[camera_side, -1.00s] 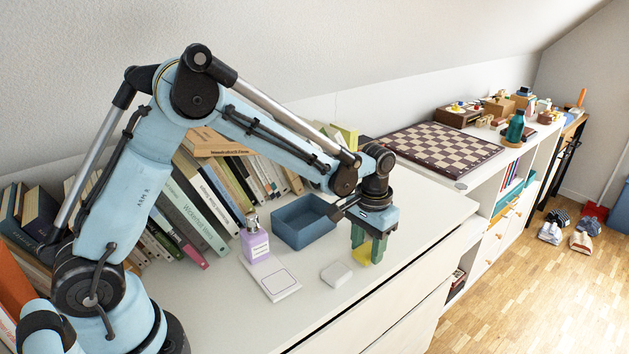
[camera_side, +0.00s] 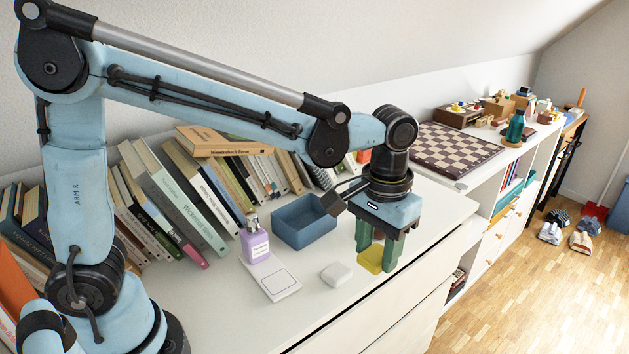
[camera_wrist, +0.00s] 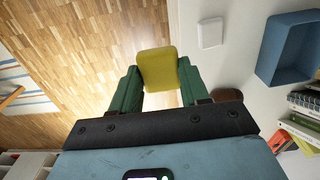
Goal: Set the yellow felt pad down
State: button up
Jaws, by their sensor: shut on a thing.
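The yellow felt pad (camera_side: 369,262) is pinched between the green fingers of my gripper (camera_side: 375,259). In the wrist view the pad (camera_wrist: 157,70) sits flat between the two fingertips of my gripper (camera_wrist: 159,76), its far end sticking out past them. There the wooden floor shows around the pad, with the edge of the white top just to its right. In the side view the pad appears near the front edge of the white top; its exact height above that surface is hard to tell.
A pale rounded block (camera_side: 336,274) lies left of the pad. Further left are a blue open bin (camera_side: 305,222), a purple bottle (camera_side: 256,245) and a white card (camera_side: 276,282). Books (camera_side: 190,200) line the wall. A chessboard (camera_side: 455,150) lies behind, to the right.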

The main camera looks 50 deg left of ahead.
jog(key=s+a, duration=0.2)
jog(key=s, duration=0.6)
jog(key=s+a, duration=0.3)
jog(key=s, duration=0.4)
send_over(278, 281)
jog(key=shift+m, duration=0.4)
notch_tip(278, 281, down, 6)
jog(key=shift+f, duration=2.15)
jog(key=shift+f, duration=0.1)
jog(key=o, duration=1)
